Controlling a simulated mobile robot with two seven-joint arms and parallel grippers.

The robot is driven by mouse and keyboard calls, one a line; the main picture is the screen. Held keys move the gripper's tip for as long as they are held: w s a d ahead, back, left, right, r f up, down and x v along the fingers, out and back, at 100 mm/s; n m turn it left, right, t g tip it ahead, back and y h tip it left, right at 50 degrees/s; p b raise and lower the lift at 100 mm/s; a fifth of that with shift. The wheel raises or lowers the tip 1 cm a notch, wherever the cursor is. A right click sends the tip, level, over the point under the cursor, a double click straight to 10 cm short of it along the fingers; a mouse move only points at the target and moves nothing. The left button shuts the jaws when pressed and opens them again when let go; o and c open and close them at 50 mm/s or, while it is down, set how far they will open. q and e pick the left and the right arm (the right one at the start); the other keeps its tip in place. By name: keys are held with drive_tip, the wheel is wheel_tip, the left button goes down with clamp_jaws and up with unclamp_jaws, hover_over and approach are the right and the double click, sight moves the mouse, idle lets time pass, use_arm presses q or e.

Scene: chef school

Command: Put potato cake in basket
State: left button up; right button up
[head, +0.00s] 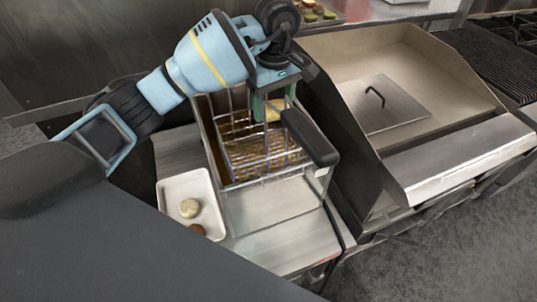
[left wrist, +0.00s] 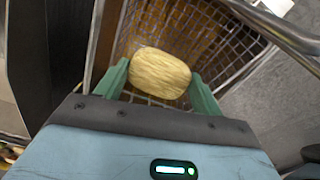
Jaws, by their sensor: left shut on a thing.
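My left gripper (head: 273,108) is over the wire fryer basket (head: 262,160). In the left wrist view, its green fingers (left wrist: 160,88) are shut on a pale yellow-brown oval potato cake (left wrist: 161,70). The cake is held above the basket mesh (left wrist: 206,45). In the head view only a small yellowish part of the held cake (head: 272,114) shows between the fingers. The basket sits in the fryer, with its black handle (head: 310,138) toward the front right. My right gripper is not in view.
A white tray (head: 171,188) on the steel counter left of the fryer holds a pale round piece (head: 189,208) and a brown one (head: 197,229). A griddle with a flat handled lid (head: 385,104) stands to the right. Another tray with food (head: 318,14) is at the back.

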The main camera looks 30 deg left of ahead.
use_arm(q)
drive_tip(key=shift+f, duration=5)
drive_tip(key=shift+a+f, duration=0.1)
drive_tip(key=shift+f, duration=0.4)
drive_tip(key=shift+f, duration=0.1)
drive_tip(key=o, duration=0.7)
wheel_tip(320, 180, up, 13)
drive_tip(key=shift+r, duration=0.1)
